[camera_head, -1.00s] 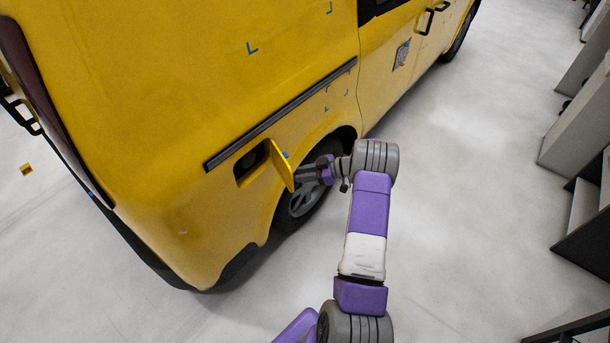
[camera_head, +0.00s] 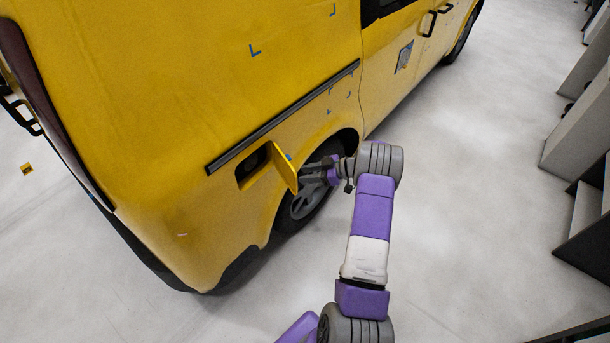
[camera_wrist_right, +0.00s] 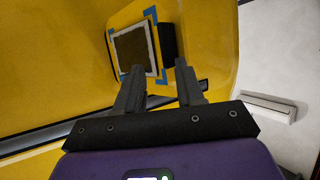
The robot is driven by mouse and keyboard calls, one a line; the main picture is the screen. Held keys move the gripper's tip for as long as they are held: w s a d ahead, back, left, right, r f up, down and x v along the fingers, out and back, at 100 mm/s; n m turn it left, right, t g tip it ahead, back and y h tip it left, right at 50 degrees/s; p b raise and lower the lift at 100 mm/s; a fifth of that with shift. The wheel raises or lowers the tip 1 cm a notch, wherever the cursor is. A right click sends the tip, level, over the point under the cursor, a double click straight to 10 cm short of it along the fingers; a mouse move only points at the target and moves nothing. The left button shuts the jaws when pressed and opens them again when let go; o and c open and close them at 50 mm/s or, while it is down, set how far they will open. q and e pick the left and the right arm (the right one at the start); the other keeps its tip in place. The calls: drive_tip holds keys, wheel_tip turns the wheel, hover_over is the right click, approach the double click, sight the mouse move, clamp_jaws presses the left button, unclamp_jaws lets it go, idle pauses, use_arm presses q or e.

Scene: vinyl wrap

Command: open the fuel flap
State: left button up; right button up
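The fuel flap (camera_head: 284,167) is a small yellow panel on the side of the yellow van (camera_head: 200,105). It stands swung out from its dark recess (camera_head: 250,165). My right gripper (camera_head: 307,169) is beside the flap's outer face, in front of the rear wheel; I cannot tell whether it touches the flap. In the right wrist view the two fingers of my right gripper (camera_wrist_right: 157,75) are apart with nothing between them. They point at a yellow surface with a square patch (camera_wrist_right: 133,50) framed by blue corner marks. My left gripper is not in view.
The rear wheel (camera_head: 303,203) is just behind my right gripper. A dark rail (camera_head: 285,115) runs along the van above the flap. Grey shelving (camera_head: 575,145) stands at the far right. The pale floor (camera_head: 460,200) between is clear.

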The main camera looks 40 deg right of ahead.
drive_tip(key=v, duration=0.6)
drive_tip(key=shift+s, duration=0.2)
